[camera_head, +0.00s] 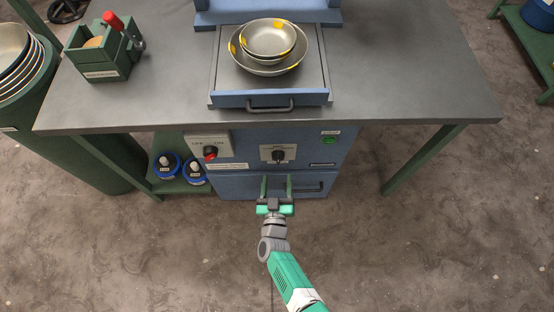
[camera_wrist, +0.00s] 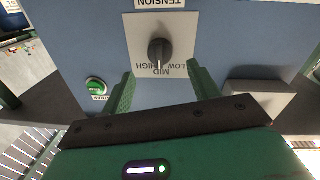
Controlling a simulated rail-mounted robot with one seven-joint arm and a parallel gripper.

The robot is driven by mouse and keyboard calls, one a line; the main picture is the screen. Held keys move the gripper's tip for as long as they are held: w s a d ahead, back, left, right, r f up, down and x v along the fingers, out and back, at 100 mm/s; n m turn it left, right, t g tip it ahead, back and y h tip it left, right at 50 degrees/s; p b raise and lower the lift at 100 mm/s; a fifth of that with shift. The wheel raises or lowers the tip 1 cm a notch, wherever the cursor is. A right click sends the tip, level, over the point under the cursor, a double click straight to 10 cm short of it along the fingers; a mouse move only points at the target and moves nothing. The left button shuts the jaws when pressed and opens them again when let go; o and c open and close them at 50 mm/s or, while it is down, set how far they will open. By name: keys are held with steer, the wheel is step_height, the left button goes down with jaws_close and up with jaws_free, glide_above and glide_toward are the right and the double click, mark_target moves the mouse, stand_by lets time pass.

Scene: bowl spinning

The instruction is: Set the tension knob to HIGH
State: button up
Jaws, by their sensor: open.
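The tension knob (camera_head: 278,156) is a dark knob on a pale plate on the front of the blue cabinet. In the wrist view the knob (camera_wrist: 160,52) lies between and just beyond my fingertips, with TENSION, LOW, MID and HIGH lettered around it. Its grip stands nearly upright in that picture, the lower end toward MID; which end is the pointer is hard to tell. My gripper (camera_head: 276,180) is open, its green fingers spread toward the panel below the knob. The wrist view shows my gripper (camera_wrist: 162,82) empty, a finger on either side, not visibly touching the knob.
A red OFF/ON knob (camera_head: 210,152) on a raised box is left of the tension knob; a green button (camera_head: 330,139) is right. A drawer handle (camera_head: 308,187) is low on the cabinet. Metal bowls (camera_head: 268,50) sit on a tray above. Floor in front is clear.

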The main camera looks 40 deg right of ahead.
mark_target(278, 162)
steer(key=b+x, duration=0.2)
steer(key=x, duration=0.4)
steer(key=shift+w+d+b, duration=0.15)
steer(key=shift+b, duration=0.2)
steer(key=shift+w+d, duration=0.3)
steer(key=shift+r, duration=0.1)
steer(key=c, duration=1)
steer(key=shift+o, duration=0.2)
steer(key=shift+m, duration=0.3)
steer(key=m+b, duration=0.1)
steer(key=m, duration=0.2)
steer(key=shift+m, duration=0.3)
steer(key=shift+m+y+b, duration=0.4)
steer(key=shift+m+b, duration=0.2)
steer(key=shift+m, duration=1.7)
